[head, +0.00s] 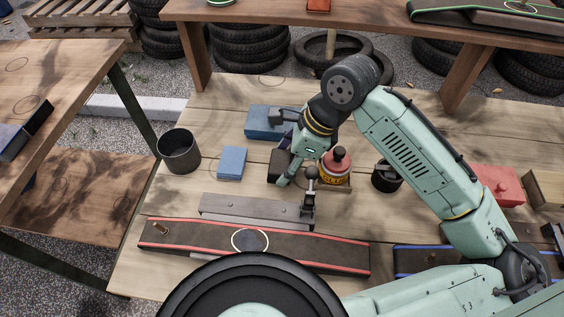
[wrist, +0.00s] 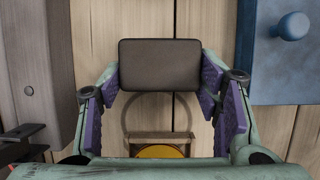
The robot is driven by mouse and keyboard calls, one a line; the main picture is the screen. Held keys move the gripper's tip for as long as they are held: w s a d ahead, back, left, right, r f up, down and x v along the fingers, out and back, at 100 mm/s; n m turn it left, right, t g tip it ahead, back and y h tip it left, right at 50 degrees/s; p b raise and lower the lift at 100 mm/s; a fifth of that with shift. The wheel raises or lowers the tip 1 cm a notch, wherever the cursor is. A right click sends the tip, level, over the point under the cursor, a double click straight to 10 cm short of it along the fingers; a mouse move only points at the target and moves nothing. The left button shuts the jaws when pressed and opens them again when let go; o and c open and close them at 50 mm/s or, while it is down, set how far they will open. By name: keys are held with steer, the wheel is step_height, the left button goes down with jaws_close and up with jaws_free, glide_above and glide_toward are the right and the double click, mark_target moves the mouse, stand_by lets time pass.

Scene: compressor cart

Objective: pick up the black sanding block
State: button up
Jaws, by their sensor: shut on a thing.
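The black sanding block (wrist: 160,65) is a dark, flat-topped block with rounded corners. In the wrist view it sits between the purple pads of my gripper (wrist: 160,82), which is shut on its two sides. In the head view the block (head: 279,166) shows at the tips of my gripper (head: 285,168), partly hidden by a finger, left of the yellow-labelled can. It is low over the wooden table (head: 185,205); I cannot tell whether it touches the top.
A blue box (head: 264,122) is behind, a blue pad (head: 231,163) and metal cup (head: 178,152) to the left. A grey bar with a clamp (head: 255,209) and red-edged belt (head: 200,238) lie in front.

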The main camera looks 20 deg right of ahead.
mark_target(287, 162)
steer(key=shift+r, duration=0.15)
step_height(287, 162, up, 10)
steer(key=shift+f, duration=0.1)
stand_by(0.3)
